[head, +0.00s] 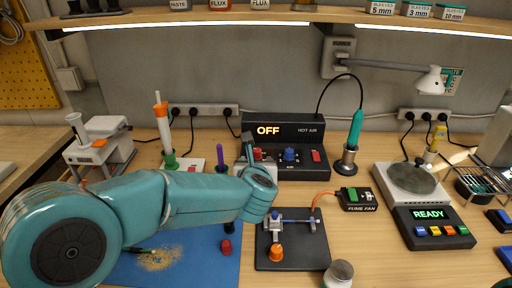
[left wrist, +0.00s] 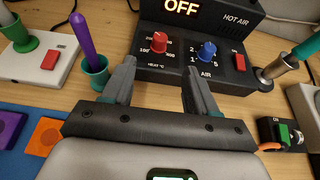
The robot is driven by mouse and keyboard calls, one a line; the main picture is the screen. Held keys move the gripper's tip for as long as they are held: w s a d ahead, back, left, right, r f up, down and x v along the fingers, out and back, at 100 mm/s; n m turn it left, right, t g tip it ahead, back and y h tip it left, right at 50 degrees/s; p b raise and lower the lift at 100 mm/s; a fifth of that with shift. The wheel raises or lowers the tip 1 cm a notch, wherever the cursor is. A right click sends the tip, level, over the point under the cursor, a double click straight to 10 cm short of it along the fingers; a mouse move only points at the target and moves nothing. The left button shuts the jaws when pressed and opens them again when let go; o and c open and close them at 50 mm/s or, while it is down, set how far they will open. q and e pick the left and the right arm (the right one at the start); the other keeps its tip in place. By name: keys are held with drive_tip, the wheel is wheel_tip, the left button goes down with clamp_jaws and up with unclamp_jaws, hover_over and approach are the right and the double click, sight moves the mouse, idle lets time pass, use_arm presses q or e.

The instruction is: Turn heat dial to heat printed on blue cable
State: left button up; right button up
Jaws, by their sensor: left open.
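The hot air station (head: 300,132) stands at the back middle, its display reading OFF. Its red heat dial (left wrist: 160,43) has a printed scale around it; the dial also shows in the head view (head: 257,154). The blue air dial (left wrist: 207,52) is to its right. My left gripper (left wrist: 158,80) is open and empty, its fingers pointing at the station, the heat dial ahead between the fingertip lines and apart from them. In the head view my arm hides part of the station's left front. I cannot make out a blue cable or its print. My right gripper is not in view.
A red switch (left wrist: 239,62) sits right of the dials. A purple tool in a green holder (left wrist: 95,72) stands close left of the left finger. A teal hot-air handle (head: 355,130) stands right of the station. A clamp stand (head: 292,255) and fume fan (head: 357,198) are in front.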

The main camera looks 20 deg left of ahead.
sight(257, 151)
use_arm(q)
drive_tip(key=p+x, duration=0.3)
drive_tip(key=x, duration=1.1)
drive_tip(key=shift+w+a+f, duration=0.1)
drive_tip(key=shift+w+f, duration=0.05)
drive_tip(key=shift+w, duration=0.05)
